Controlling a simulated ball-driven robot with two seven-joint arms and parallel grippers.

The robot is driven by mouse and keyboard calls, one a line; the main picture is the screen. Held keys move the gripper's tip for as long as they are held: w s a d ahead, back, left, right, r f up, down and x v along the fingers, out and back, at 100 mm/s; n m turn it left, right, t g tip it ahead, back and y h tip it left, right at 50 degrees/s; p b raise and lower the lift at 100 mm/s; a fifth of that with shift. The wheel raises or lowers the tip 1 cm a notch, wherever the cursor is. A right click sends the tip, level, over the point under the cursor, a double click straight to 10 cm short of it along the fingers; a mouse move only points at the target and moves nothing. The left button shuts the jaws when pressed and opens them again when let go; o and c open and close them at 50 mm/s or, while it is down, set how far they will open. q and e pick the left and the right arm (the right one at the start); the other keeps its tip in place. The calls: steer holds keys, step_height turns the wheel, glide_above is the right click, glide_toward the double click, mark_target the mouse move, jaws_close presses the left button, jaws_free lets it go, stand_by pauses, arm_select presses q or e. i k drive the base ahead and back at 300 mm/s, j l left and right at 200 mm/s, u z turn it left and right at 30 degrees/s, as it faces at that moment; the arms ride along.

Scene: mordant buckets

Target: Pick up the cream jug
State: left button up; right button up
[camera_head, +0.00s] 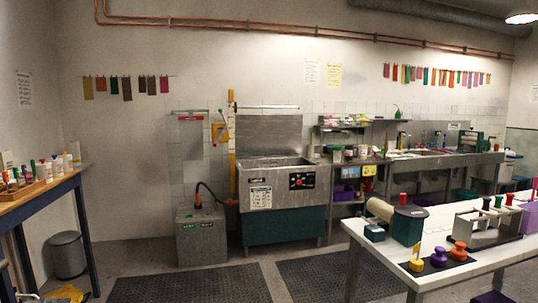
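I cannot make out a cream jug for certain. A cream rounded object (380,209) shows at the left end of the white table, partly behind a dark green drum-shaped object (408,224); I cannot tell whether it is a jug or part of a machine. Small white containers (68,161) stand on the wooden table at the left, too small to identify. Neither of my grippers is in view.
A steel vat (276,175) and a long counter (440,160) line the back wall. A grey bin (68,256) stands left. Dark mats (190,286) cover open floor.

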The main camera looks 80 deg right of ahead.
mark_target(362, 149)
steer(key=z, duration=3.4)
steer(key=i+j+u, duration=0.1)
steer(key=i+u, duration=0.3)
steer(key=i, duration=0.4)
steer(key=i+l+u, duration=0.1)
steer(key=i+u, duration=0.3)
steer(key=i, duration=0.4)
steer(key=i+j, duration=0.1)
steer(key=i, duration=0.7)
steer(key=i+j, duration=0.1)
steer(key=i, duration=0.7)
steer(key=i+j, duration=0.1)
steer(key=i, duration=0.65)
steer(key=i+l+z, duration=0.2)
steer(key=i+z, duration=0.25)
steer(key=i, duration=0.15)
steer(key=i+z, duration=0.45)
steer(key=i+l+z, duration=0.35)
steer(key=i+l, duration=0.7)
